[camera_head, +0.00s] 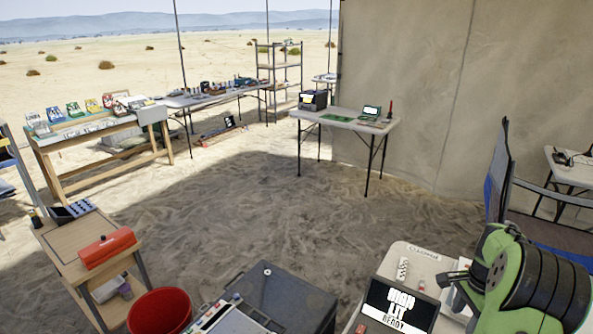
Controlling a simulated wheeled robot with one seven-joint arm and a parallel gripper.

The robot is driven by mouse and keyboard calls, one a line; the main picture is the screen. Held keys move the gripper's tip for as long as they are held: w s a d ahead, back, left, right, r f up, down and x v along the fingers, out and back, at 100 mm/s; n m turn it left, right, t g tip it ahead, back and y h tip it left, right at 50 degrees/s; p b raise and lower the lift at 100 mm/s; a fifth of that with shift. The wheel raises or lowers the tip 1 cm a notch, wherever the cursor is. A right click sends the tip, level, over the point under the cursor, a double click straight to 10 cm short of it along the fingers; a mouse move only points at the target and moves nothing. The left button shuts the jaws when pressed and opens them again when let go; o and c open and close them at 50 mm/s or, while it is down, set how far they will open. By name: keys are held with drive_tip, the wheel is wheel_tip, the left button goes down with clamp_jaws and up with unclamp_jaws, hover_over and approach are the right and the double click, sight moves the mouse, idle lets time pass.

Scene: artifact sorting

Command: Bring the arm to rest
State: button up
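My green and black arm (530,285) is in the lower right corner of the head view, folded close to the camera. A small dark part that looks like my gripper (453,278) points left from it, above a pale table (408,258). Its fingers are too small and too covered to tell whether they are open or shut. I see nothing clearly held.
A screen reading "READY" (398,306) and small items are on the pale table near my arm. A dark case (285,292), red bucket (160,311) and wooden cart with a red toolbox (106,247) stand left. A blue chair (495,190) is right. Sandy ground ahead is clear.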

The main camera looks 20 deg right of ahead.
drive_tip(key=w+a+r+n+t+h, duration=0.1)
drive_tip(key=a+r+n, duration=0.3)
drive_tip(key=a+r, duration=0.4)
drive_tip(key=w+a+r+n+t+h, duration=0.1)
drive_tip(key=a+r+n, duration=0.4)
drive_tip(key=a, duration=0.5)
drive_tip(key=s+a+r+n+t+y, duration=0.2)
drive_tip(key=s+a+r+n+t, duration=0.1)
drive_tip(key=s+a+n, duration=0.8)
drive_tip(key=s+a, duration=0.3)
drive_tip(key=a, duration=0.3)
drive_tip(key=shift+s+a+t, duration=0.2)
drive_tip(key=shift+s+t, duration=0.1)
drive_tip(key=shift+s, duration=0.05)
drive_tip(key=shift+r, duration=0.1)
